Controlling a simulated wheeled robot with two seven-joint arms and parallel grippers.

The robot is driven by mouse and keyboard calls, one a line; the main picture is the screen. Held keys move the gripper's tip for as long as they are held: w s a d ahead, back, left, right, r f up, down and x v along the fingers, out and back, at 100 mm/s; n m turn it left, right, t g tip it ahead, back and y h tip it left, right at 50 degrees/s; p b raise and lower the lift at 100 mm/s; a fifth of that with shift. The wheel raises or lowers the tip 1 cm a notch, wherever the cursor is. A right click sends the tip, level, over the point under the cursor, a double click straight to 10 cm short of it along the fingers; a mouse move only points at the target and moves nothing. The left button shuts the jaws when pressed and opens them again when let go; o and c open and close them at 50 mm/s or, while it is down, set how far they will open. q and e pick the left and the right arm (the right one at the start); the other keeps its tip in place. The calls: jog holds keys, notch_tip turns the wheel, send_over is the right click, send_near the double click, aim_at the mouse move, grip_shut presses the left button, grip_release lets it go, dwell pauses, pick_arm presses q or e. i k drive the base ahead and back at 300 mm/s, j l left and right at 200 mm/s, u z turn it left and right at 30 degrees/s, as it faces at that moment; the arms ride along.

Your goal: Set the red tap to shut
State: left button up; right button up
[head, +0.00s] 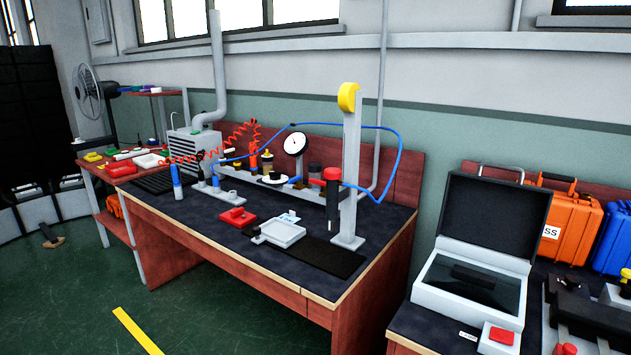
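I cannot make out a red tap for certain in the head view. The red candidates on the long bench (190,222) are small: a red cap on a dark upright tool (332,174) beside the grey post, and orange-red upright pieces (254,161) near the back. Whether any of them is a tap, and how its handle is turned, is too small to tell. Neither of my grippers shows in this view.
A grey post (349,180) with a yellow top stands on the bench, with a blue hose (398,150) looping over. An open case (470,300) sits at right. The green floor (220,310) in front is clear.

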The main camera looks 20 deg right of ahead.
aim_at(310, 180)
jog(key=i+l+z, duration=0.1)
jog(key=i+z, duration=0.25)
jog(key=i, duration=0.15)
jog(key=i+z, duration=0.3)
jog(key=i, duration=0.25)
jog(key=i+j+z, duration=0.2)
jog(key=i+z, duration=0.15)
jog(key=i, duration=0.15)
